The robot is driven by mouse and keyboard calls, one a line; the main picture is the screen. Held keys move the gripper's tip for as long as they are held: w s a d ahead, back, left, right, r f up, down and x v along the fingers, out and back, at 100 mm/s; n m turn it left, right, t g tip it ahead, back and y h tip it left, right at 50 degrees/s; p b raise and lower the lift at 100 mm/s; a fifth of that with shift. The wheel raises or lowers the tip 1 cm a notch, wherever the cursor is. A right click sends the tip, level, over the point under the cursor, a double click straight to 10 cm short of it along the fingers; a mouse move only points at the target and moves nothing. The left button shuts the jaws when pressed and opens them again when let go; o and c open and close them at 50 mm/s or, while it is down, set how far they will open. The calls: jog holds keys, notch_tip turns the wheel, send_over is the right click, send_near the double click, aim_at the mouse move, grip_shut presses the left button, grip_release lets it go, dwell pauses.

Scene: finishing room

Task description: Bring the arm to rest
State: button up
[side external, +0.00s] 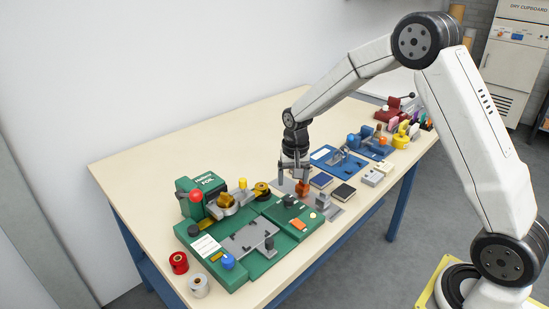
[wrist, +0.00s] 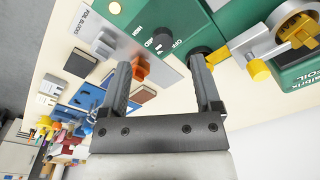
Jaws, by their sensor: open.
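My gripper (side external: 294,175) hangs from my arm over the table, just right of the green foil machine (side external: 282,212) in the side external view. Its jaws are open with nothing between them. In the wrist view my gripper (wrist: 160,78) shows two dark fingers spread apart, with the machine's dark knob and a grey plate beyond them. An orange block (side external: 303,188) stands on the grey plate close below the fingers. It also shows beside the left finger in the wrist view (wrist: 142,68). I cannot tell the exact gap between fingers and block.
Dark books (side external: 343,191), a blue tray (side external: 340,158) and pale blocks (side external: 372,178) lie to the right. A red device (side external: 393,112) and coloured tools stand at the far end. Red and silver rolls (side external: 178,262) stand front left. The table's back left (side external: 180,160) is clear.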

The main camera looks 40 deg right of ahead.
jog(key=s+a+r+n+t, duration=0.1)
jog(key=s+a+n, duration=0.2)
jog(key=s, duration=0.6)
jog(key=s+a+r+n+t, duration=0.1)
jog(key=s+a+n, duration=0.2)
jog(key=s, duration=0.7)
jog(key=shift+s+a+r+n, duration=0.2)
jog(key=shift+a+r+n, duration=0.1)
jog(key=shift+n, duration=0.4)
